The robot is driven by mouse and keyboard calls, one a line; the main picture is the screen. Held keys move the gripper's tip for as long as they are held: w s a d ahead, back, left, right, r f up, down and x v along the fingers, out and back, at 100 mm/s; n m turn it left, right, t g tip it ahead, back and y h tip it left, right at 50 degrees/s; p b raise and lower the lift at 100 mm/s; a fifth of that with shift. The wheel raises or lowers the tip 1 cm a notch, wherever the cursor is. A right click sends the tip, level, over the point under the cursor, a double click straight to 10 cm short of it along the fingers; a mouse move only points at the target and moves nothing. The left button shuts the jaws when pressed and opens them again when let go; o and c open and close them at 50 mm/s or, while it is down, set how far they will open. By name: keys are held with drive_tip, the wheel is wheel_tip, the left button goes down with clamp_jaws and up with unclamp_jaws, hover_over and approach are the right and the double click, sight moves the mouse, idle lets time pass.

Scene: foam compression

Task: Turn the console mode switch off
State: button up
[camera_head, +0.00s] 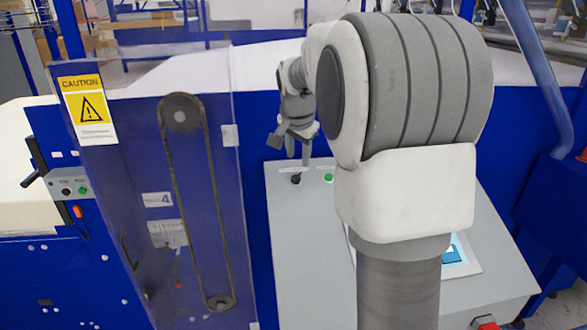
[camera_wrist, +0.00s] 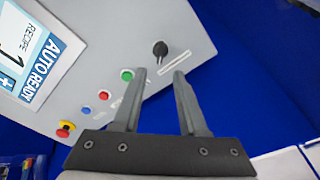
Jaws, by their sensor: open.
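The console mode switch is a black knob (camera_head: 296,179) near the far left corner of the grey console (camera_head: 310,250). In the wrist view the black knob (camera_wrist: 160,48) lies beyond my fingertips, between them in the picture, with a pale label strip beside it. My gripper (camera_head: 298,150) hangs just above that corner of the console. In the wrist view my gripper (camera_wrist: 160,78) is open and empty, its two fingers apart. It appears clear of the knob, though the exact gap is hard to tell.
A green button (camera_head: 328,177) sits right of the knob. Blue (camera_wrist: 87,110), red (camera_wrist: 103,95) and yellow-red emergency (camera_wrist: 65,129) buttons follow in the wrist view. A screen (camera_wrist: 28,55) reads AUTO READY. A caution-marked clear guard (camera_head: 150,200) with a belt stands left of the console.

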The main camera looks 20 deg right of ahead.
sight(298, 173)
drive_tip(key=x, duration=0.7)
drive_tip(key=shift+w+f+p, duration=0.1)
drive_tip(key=shift+f+p, duration=0.05)
drive_tip(key=shift+p, duration=0.15)
clamp_jaws()
